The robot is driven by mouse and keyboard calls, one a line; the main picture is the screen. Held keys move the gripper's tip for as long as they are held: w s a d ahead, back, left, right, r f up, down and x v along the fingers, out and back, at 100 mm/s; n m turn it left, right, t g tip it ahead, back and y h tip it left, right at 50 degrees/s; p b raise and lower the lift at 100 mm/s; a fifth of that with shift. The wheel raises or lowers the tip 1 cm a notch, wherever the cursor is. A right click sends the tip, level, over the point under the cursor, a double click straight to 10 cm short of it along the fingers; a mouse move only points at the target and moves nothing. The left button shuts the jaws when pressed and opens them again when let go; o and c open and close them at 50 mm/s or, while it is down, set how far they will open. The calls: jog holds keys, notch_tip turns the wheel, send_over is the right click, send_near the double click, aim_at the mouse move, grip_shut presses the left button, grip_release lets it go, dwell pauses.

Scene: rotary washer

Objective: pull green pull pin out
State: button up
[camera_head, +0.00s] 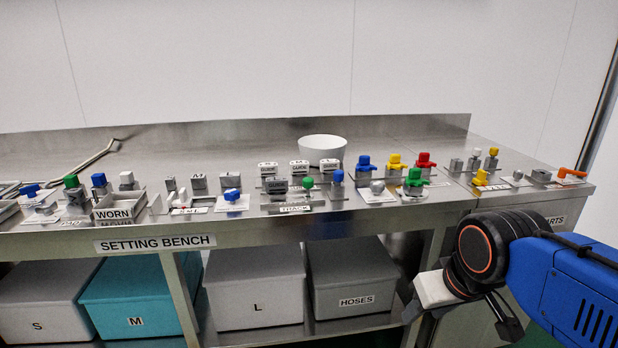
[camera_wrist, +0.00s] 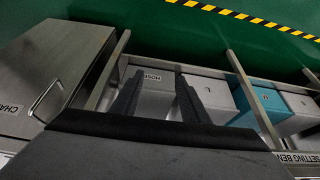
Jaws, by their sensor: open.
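Three green-topped parts show on the bench in the head view. A small green round knob (camera_head: 308,183) stands near the middle, behind the TRACK label. A green fitting (camera_head: 414,178) sits on a round base to its right, and a green-capped block (camera_head: 71,182) stands at the far left. I cannot tell for sure which is the pull pin. My gripper (camera_wrist: 158,80) is open and empty in the wrist view, its two dark fingers apart. It is in front of and below the bench top, at the right, well away from all the green parts.
The steel setting bench (camera_head: 255,222) carries blue, yellow and red fittings close around the green ones. A white bowl (camera_head: 322,148) stands behind. Bins, including a HOSES bin (camera_head: 352,279), fill the shelf below. An orange-handled part (camera_head: 570,173) is at the right end.

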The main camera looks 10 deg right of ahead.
jog(key=w+a+r+n+y, duration=0.1)
jog(key=w+a+r+n, duration=0.15)
jog(key=w+r, duration=0.55)
jog(key=w+a+r+n+y, duration=0.1)
jog(key=w+a+r+n, duration=0.15)
jog(key=w+r, duration=0.55)
jog(key=n+g+y, duration=0.1)
jog(key=n+g, duration=0.1)
jog(key=n, duration=0.2)
send_near(308, 179)
jog(key=x, duration=0.8)
jog(key=shift+w+f, duration=0.1)
jog(key=shift+f, duration=0.1)
